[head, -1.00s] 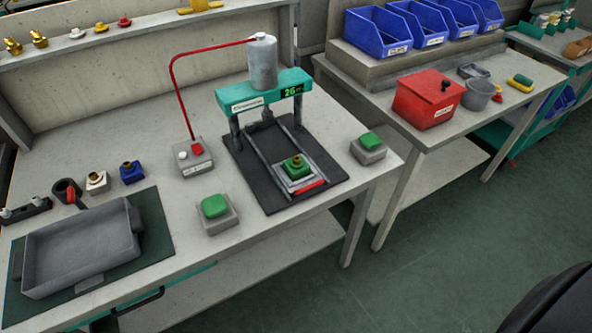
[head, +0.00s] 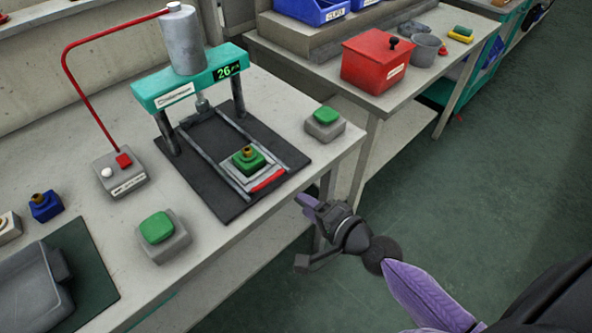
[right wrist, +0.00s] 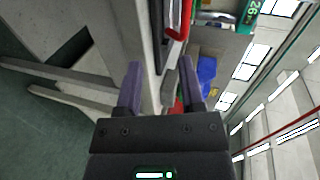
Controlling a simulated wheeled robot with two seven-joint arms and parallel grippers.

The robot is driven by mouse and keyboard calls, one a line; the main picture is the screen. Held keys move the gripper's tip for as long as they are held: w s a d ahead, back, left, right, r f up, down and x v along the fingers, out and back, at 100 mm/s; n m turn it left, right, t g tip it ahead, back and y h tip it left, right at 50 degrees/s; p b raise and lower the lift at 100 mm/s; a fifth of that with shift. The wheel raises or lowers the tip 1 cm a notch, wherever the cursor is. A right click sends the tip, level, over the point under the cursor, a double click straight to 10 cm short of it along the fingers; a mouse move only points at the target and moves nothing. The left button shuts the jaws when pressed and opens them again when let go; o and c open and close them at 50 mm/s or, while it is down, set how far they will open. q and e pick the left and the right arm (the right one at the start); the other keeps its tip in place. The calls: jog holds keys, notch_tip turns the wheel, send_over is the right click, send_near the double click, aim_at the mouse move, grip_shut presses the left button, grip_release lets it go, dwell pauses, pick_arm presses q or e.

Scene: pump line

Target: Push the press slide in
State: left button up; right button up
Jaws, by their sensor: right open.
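The press slide (head: 240,180) is a pale plate on two rails, out at the front end, clear of the space under the teal press head (head: 190,77). It carries a green block with a brass top (head: 248,158) and has a red front handle (head: 269,180). The red handle also shows at the top of the right wrist view (right wrist: 186,20). My right gripper (head: 310,206) is open and empty, in front of the table edge, to the lower right of the handle and apart from it. Its two purple fingers show spread in the right wrist view (right wrist: 162,88). My left gripper is not in view.
Green buttons on grey boxes stand left (head: 157,228) and right (head: 325,116) of the dark press mat (head: 222,208). A control box (head: 120,172) with a red hose is at left. A grey tray (head: 30,285) lies lower left. A red bin (head: 376,62) is on the far bench.

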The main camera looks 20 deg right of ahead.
aim_at(274, 175)
jog(key=shift+m+t, duration=0.4)
jog(key=w+a, duration=0.1)
jog(key=w, duration=0.1)
jog(key=w+a, duration=0.1)
jog(key=w, duration=0.2)
jog(key=w+a, duration=0.1)
jog(key=w, duration=0.2)
jog(key=shift+w+r+b, duration=0.25)
jog(key=shift+b, duration=0.15)
jog(key=shift+w+a+f, duration=0.1)
jog(key=shift+w+a, duration=0.1)
jog(key=shift+w, duration=0.3)
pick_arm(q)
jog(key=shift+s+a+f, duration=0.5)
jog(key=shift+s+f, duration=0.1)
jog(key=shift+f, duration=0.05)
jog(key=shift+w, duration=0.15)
pick_arm(e)
grip_shut()
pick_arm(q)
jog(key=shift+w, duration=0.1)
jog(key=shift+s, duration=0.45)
